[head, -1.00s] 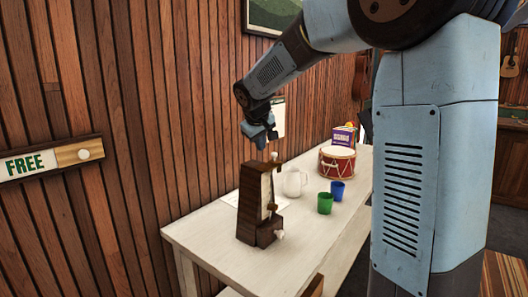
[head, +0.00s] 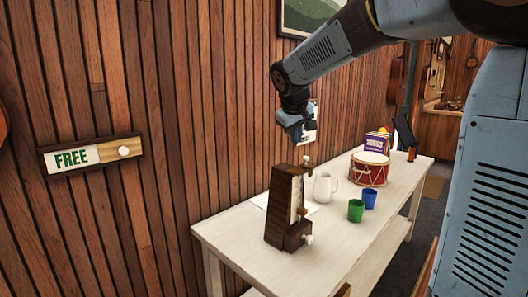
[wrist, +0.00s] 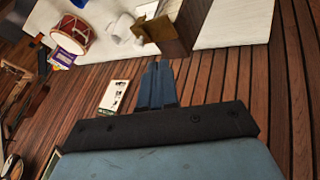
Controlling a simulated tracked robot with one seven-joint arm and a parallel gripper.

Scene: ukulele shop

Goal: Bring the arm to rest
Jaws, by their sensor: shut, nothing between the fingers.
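My gripper (head: 294,134) hangs in the air above the white table (head: 225,237), in front of the plank wall. It points down, just above the top of a dark wooden metronome (head: 284,205), with a gap that is hard to judge. In the wrist view its two blue fingers (wrist: 157,70) lie side by side, shut with nothing between them. The metronome also shows there, beyond the fingertips (wrist: 168,36). My arm reaches in from the upper right, bent at the elbow.
On the table stand a white jug (head: 324,187), a green cup (head: 356,210), a blue cup (head: 369,198), a red drum (head: 369,168) and a purple box (head: 377,143). A FREE slider sign (head: 95,156) is on the wall at left. Floor shows at right.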

